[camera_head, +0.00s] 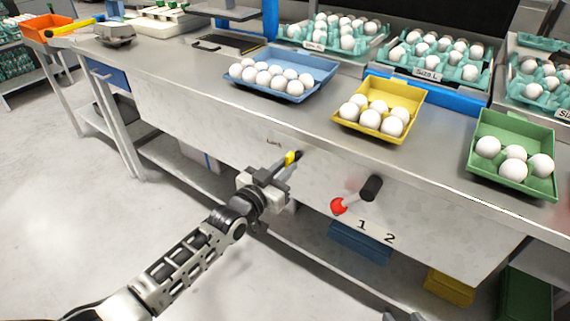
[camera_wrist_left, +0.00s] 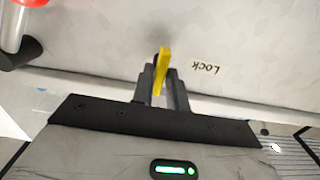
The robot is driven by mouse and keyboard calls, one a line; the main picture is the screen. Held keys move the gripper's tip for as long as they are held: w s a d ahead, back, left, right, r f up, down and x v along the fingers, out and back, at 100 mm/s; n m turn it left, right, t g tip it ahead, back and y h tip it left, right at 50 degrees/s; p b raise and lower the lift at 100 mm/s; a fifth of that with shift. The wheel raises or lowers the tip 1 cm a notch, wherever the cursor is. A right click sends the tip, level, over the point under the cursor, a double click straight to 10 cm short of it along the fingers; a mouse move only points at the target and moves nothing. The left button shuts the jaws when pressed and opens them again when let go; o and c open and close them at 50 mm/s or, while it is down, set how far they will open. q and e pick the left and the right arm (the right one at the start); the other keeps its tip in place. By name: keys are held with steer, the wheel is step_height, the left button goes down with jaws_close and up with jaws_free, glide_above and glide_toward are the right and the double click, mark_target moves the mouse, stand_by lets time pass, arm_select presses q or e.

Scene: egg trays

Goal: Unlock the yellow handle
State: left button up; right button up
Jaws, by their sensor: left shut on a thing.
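The yellow handle (camera_head: 291,157) is on the grey front panel of the workbench, below a small label. In the left wrist view the yellow handle (camera_wrist_left: 161,70) stands nearly upright with a slight tilt, beside a label reading "LOCK" (camera_wrist_left: 206,68). My left gripper (camera_head: 281,168) is shut on the handle, with its two dark fingers (camera_wrist_left: 160,84) on either side of it. Only a small dark part of what seems to be my right gripper (camera_head: 402,317) shows at the bottom edge of the head view.
A lever with a red knob (camera_head: 338,206) and black base (camera_head: 371,188) sits right of the handle, above the marks "1" and "2". Blue (camera_head: 322,68), yellow (camera_head: 422,97) and green (camera_head: 549,180) egg trays stand on the bench above. Floor at left is clear.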

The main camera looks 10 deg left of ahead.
arm_select(q)
steer(key=o, duration=0.8)
steer(key=shift+w, duration=0.1)
steer(key=shift+c, duration=0.2)
